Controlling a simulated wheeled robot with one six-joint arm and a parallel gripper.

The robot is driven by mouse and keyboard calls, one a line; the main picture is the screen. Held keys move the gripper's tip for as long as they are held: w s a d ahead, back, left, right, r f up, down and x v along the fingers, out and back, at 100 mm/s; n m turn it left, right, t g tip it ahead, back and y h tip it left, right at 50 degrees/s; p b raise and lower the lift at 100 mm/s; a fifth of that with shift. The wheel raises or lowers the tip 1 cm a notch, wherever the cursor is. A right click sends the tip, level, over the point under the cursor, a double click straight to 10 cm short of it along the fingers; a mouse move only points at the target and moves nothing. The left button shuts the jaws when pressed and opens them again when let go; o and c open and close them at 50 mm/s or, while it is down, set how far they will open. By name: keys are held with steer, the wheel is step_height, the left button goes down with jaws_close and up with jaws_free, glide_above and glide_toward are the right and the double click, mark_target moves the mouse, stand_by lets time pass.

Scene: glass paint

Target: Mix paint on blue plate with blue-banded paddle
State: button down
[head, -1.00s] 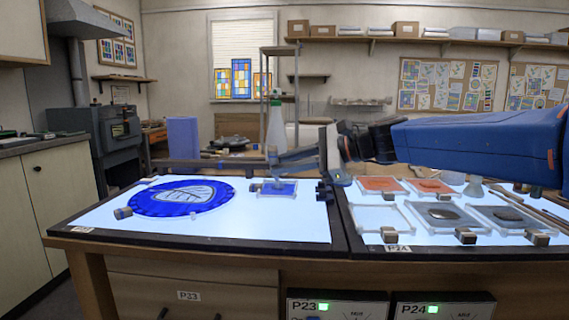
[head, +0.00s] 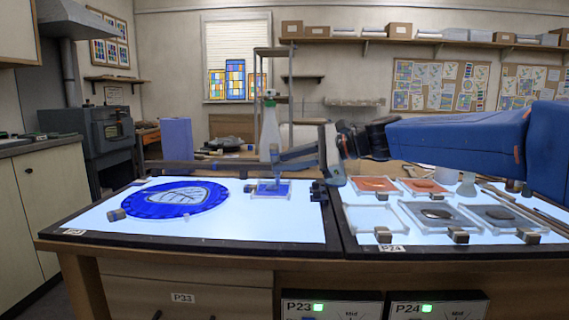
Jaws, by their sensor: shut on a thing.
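The blue plate (head: 272,195), a small clear square with blue paint on it, lies at the right end of the left light table. My gripper (head: 274,158) reaches in from the right, above this plate. It is shut on a thin upright paddle (head: 267,182), whose lower end comes down at the paint. The paddle is small and partly hidden by the fingers. I cannot make out its band, or whether its tip touches the plate.
A round blue glass panel with a leaf (head: 168,198) lies left of the plate. A spray bottle (head: 270,130) stands behind my gripper. The right light table holds orange plates (head: 376,184), grey plates (head: 437,216) and a clear one (head: 374,218). Bare lit surface lies in front of the blue plate.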

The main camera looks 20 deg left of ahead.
mark_target(274, 161)
steer(key=shift+w+a+r, duration=0.1)
steer(key=shift+w+a, duration=0.55)
steer(key=shift+a, duration=0.25)
steer(key=shift+s+a, duration=0.6)
steer(key=shift+s, duration=0.25)
steer(key=shift+s+d, duration=0.3)
steer(key=shift+d, duration=0.3)
steer(key=shift+s+d, duration=0.3)
steer(key=shift+d, duration=0.3)
steer(key=shift+s+d, duration=0.3)
steer(key=shift+d, duration=0.3)
steer(key=shift+r, duration=2.35)
